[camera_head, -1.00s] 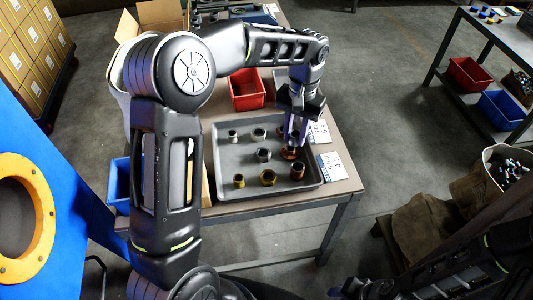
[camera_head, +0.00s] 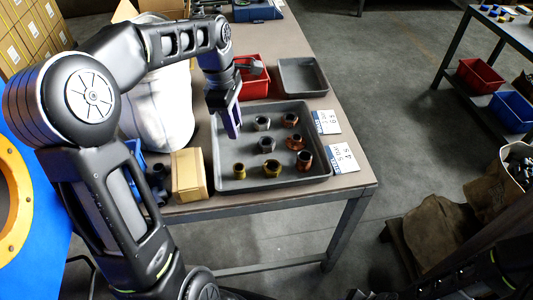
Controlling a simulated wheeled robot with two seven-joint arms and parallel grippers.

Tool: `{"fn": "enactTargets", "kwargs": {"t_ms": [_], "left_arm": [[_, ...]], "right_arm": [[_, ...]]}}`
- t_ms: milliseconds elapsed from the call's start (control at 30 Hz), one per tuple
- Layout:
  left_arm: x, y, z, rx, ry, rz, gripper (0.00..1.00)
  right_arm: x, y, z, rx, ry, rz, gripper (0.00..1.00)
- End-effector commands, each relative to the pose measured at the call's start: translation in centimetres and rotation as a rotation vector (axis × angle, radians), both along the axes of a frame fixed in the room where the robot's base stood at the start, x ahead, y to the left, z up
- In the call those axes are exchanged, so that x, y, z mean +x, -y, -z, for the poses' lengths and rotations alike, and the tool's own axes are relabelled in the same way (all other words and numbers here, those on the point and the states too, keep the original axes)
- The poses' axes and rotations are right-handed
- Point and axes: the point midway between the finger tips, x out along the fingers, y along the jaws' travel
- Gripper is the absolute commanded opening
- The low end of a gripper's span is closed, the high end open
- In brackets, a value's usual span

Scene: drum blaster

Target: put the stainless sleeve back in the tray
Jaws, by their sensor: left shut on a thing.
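A grey tray (camera_head: 318,183) lies on the table with several sleeves standing in it. Two are steel grey, one at the back (camera_head: 262,123) and one in the middle (camera_head: 266,144).
A red bin (camera_head: 252,90) and an empty smaller grey tray (camera_head: 303,77) stand behind the tray. A cardboard box (camera_head: 188,175) is left of it, and a white sack (camera_head: 165,115) farther left. Labelled cards (camera_head: 343,158) lie right of it.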

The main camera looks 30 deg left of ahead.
Motion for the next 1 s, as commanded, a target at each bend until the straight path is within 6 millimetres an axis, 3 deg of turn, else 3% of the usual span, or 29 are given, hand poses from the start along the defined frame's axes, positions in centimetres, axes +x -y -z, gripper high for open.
{"fn": "enactTargets", "kwargs": {"t_ms": [333, 700, 1000], "left_arm": [[0.0, 0.0, 0.1, -0.001, -0.001, -0.013, 0.0], [-0.1, 0.0, 4.9, -0.002, -0.003, -0.011, 0.0], [0.0, 0.0, 5.0, -0.001, -0.001, -0.01, 0.0]], "right_arm": [[0.0, 0.0, -0.1, 0.0, 0.001, 0.0, 0.3], [0.0, 0.0, 0.0, 0.0, 0.001, 0.0, 0.3], [0.0, 0.0, 0.0, 0.0, 0.001, 0.0, 0.3]]}}
